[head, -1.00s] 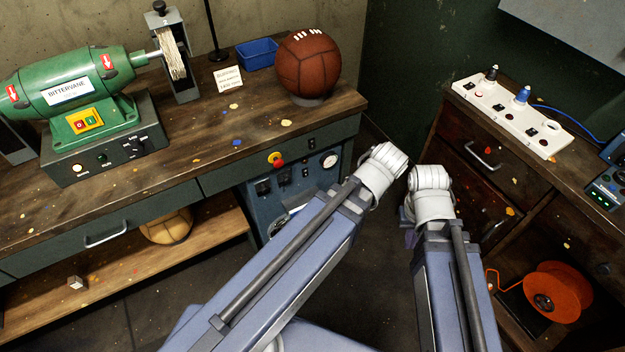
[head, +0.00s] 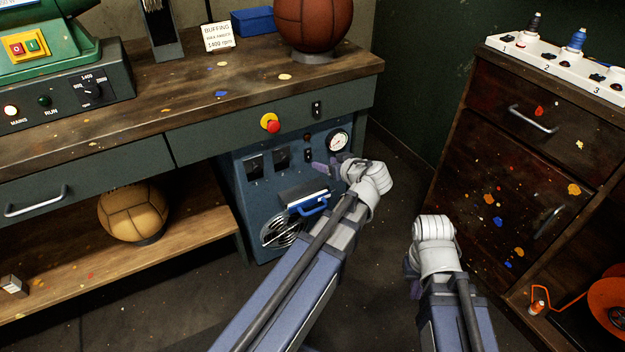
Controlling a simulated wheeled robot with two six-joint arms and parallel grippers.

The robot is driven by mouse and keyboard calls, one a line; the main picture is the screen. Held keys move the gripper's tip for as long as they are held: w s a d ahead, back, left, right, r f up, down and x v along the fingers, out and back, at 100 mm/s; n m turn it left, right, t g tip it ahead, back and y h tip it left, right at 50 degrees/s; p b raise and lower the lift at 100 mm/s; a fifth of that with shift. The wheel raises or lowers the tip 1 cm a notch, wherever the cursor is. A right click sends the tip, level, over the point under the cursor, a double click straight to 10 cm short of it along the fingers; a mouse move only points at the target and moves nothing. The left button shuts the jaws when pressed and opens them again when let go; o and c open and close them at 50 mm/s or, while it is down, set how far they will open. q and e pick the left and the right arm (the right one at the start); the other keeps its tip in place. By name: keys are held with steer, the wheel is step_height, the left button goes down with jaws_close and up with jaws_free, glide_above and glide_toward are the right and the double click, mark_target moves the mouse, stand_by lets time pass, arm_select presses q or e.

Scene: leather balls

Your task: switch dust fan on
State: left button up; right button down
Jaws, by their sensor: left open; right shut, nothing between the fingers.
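A blue-grey cabinet (head: 240,190) under the bench has a round fan grille (head: 283,233) low on its front, partly covered by a blue-handled part (head: 309,205). Its face carries two dark switches, the left one (head: 255,164) and the right one (head: 282,157), a small switch (head: 309,156), a dark red lamp (head: 308,137) and a round gauge (head: 338,141). No readable label shows which switch is the fan's. My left gripper (head: 326,168) is open and empty, in front of the cabinet just below the gauge. My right gripper (head: 409,277) is shut, low beside the drawers, its fingers mostly hidden by its wrist.
A red-yellow stop button (head: 270,122) and a black switch (head: 317,109) sit on the bench front (head: 210,139). A brown ball (head: 314,22) stands above, a tan ball (head: 133,212) on the lower shelf. A power strip (head: 560,66) tops the right drawers (head: 540,110).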

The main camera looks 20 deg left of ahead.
mark_target(309, 156)
arm_select(q)
steer(key=w+f+b, duration=0.1)
steer(key=w+a+f+n+y+b, duration=0.1)
steer(key=b, duration=0.1)
steer(key=shift+a+f+t, duration=0.3)
steer(key=shift+t, duration=0.1)
arm_select(e)
step_height(309, 156, down, 5)
steer(key=shift+r, duration=0.1)
arm_select(q)
steer(key=shift+a, duration=0.1)
steer(key=b+x, duration=0.2)
steer(key=x, duration=0.5)
steer(key=shift+w+a+f+b, duration=0.15)
steer(key=shift+w+f+b, duration=0.05)
steer(key=shift+b, duration=0.2)
arm_select(e)
step_height(309, 156, down, 3)
steer(key=shift+r, duration=0.1)
arm_select(q)
steer(key=shift+c, duration=0.3)
jaws_close()
